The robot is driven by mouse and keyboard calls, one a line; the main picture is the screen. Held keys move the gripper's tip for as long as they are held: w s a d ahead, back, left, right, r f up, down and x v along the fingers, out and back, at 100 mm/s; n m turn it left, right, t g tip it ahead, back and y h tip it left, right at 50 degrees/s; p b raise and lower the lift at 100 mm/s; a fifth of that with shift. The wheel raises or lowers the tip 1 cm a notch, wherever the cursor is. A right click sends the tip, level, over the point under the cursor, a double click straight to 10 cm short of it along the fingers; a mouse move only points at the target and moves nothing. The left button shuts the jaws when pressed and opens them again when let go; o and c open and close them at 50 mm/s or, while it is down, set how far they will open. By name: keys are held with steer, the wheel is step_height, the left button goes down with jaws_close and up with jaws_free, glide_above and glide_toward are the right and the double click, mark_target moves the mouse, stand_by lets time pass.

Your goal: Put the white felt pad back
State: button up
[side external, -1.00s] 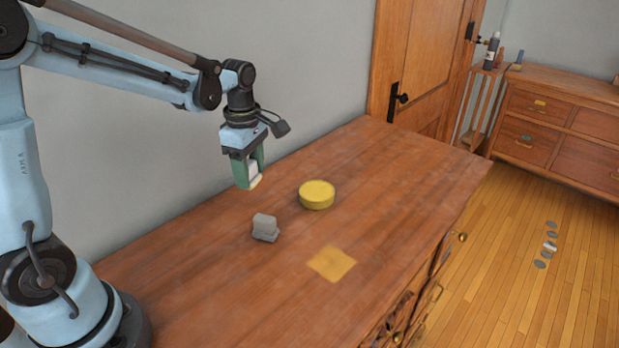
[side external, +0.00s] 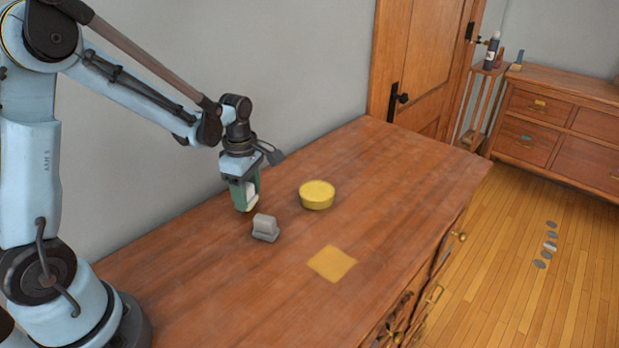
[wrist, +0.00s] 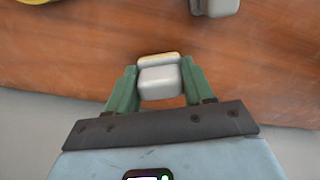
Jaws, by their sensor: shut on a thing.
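My gripper (side external: 246,199) is shut on a small white block with a cream layer along one edge, which I take to be the white felt pad (side external: 252,197). In the wrist view the pad (wrist: 160,83) sits between my green fingers, one on each side. The gripper points down low over the wooden tabletop, near the wall side. I cannot tell whether the pad touches the wood. A grey stepped block (side external: 265,228) stands on the table just in front of the gripper, apart from it.
A flat yellow square (side external: 332,263) lies nearer the table's front. The table's right part is clear. Grey discs and one whitish piece (side external: 550,246) lie in a row on the floor. A drawer chest (side external: 560,125) stands behind.

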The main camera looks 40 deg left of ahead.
steer(key=shift+f, duration=0.7)
stand_by(0.5)
steer(key=o, duration=1.3)
step_height(320, 180, up, 11)
steer(key=shift+r, duration=0.55)
steer(key=shift+s+d+r+m, duration=0.2)
steer(key=shift+s+d+m, duration=0.1)
steer(key=shift+m, duration=0.2)
steer(key=s+d+m+t, duration=0.3)
steer(key=d+m, duration=0.1)
steer(key=m, duration=0.6)
steer(key=s+d+m+t, duration=0.3)
steer(key=s+m+t, duration=0.1)
steer(key=m, duration=0.7)
steer(key=shift+s+d+r, duration=0.25)
steer(key=shift+s+d, duration=0.05)
steer(key=shift+d, duration=0.1)
